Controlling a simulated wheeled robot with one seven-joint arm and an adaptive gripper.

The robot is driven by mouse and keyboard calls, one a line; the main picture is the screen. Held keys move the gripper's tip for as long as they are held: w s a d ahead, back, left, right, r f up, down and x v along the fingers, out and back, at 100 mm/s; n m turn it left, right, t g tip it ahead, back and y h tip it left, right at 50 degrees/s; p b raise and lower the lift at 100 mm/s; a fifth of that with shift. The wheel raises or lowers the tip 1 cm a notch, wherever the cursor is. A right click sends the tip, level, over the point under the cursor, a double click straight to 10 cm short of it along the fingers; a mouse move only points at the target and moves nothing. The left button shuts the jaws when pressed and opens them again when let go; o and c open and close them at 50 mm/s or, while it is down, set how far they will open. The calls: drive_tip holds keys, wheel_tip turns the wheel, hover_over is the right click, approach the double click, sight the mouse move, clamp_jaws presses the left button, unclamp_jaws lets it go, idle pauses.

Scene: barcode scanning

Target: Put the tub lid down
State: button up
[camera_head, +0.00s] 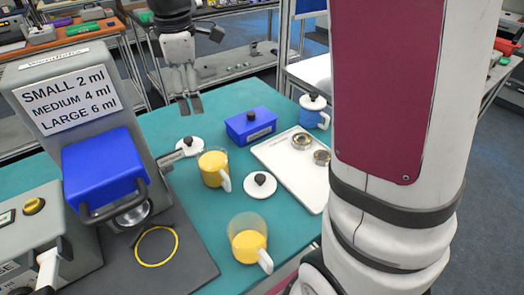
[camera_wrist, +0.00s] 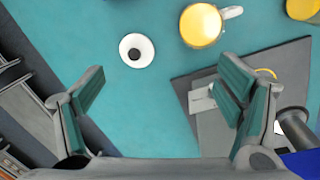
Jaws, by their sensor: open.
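A blue tub (camera_head: 251,130) stands on the teal table, and a blue lid with a dark knob (camera_head: 250,119) sits on top of it. My gripper (camera_head: 190,105) is open and empty, above the far left part of the table, left of the tub and apart from it. In the wrist view my two fingers (camera_wrist: 165,85) are spread wide with nothing between them. The tub is not visible in the wrist view.
A round white lid (camera_head: 190,149) lies near the yellow-filled cup (camera_head: 212,178); it also shows in the wrist view (camera_wrist: 128,58). Another white lid (camera_head: 260,191), a second cup (camera_head: 248,243) and a white tray (camera_head: 282,170) stand right. A grey machine (camera_head: 95,65) is left.

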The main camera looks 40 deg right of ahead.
drive_tip(key=s+r+m+t, duration=0.1)
drive_tip(key=s+m+t, duration=0.2)
drive_tip(key=s+m, duration=1)
drive_tip(key=s, duration=1.3)
drive_tip(key=shift+s+y, duration=0.25)
drive_tip(key=shift+y, duration=0.15)
drive_tip(key=shift+d+r, duration=0.1)
drive_tip(key=shift+r, duration=0.2)
